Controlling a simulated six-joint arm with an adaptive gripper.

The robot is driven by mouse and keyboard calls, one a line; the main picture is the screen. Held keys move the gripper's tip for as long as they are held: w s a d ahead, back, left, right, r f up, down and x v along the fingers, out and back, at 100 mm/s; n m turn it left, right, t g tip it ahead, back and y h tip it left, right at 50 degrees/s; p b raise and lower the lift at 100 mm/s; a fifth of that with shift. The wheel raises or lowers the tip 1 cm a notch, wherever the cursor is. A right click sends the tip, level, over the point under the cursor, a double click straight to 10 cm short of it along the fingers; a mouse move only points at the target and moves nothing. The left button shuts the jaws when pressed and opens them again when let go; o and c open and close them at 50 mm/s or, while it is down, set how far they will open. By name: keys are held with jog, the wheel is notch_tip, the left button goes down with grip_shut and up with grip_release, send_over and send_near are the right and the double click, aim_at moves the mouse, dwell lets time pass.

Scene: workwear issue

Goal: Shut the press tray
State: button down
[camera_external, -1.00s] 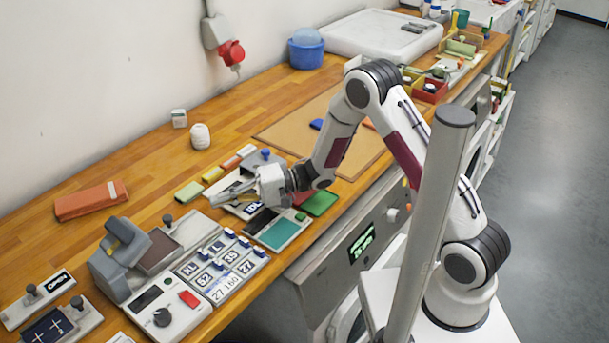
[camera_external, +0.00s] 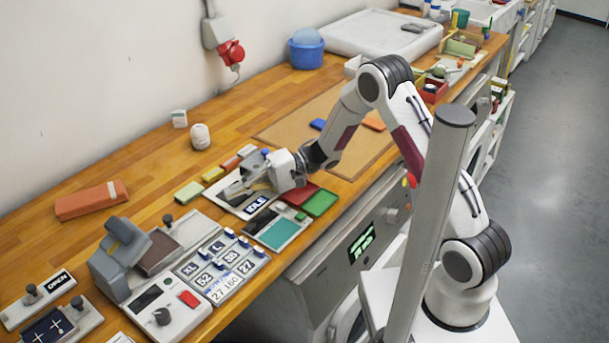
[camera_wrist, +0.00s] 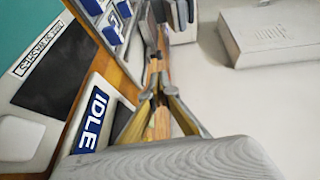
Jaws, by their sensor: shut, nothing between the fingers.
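The grey press (camera_external: 122,258) stands on the bench at the left in the external view. A brown-topped tray (camera_external: 158,252) sits at its right side, out from under the press head, with a dark knob (camera_external: 168,218) on the plate behind it. I take this as the press tray. My gripper (camera_external: 236,188) is shut and empty, low over a pale plate marked IDLE (camera_external: 257,204), to the right of the tray and apart from it. In the wrist view my gripper's fingers (camera_wrist: 160,88) meet beside the IDLE sign (camera_wrist: 92,118).
A panel of blue-tabbed number tiles (camera_external: 222,268) and a control box with a red button (camera_external: 190,299) lie in front of the tray. A teal-screened device (camera_external: 278,234) and a green tray (camera_external: 320,203) are near my gripper. The bench behind the tray is clear.

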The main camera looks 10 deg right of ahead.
jog(key=shift+x, duration=6.95)
jog(key=shift+s+a, duration=1.5)
jog(key=shift+d, duration=0.15)
jog(key=v, duration=1.4)
jog(key=shift+w, duration=0.1)
jog(key=shift+w, duration=0.1)
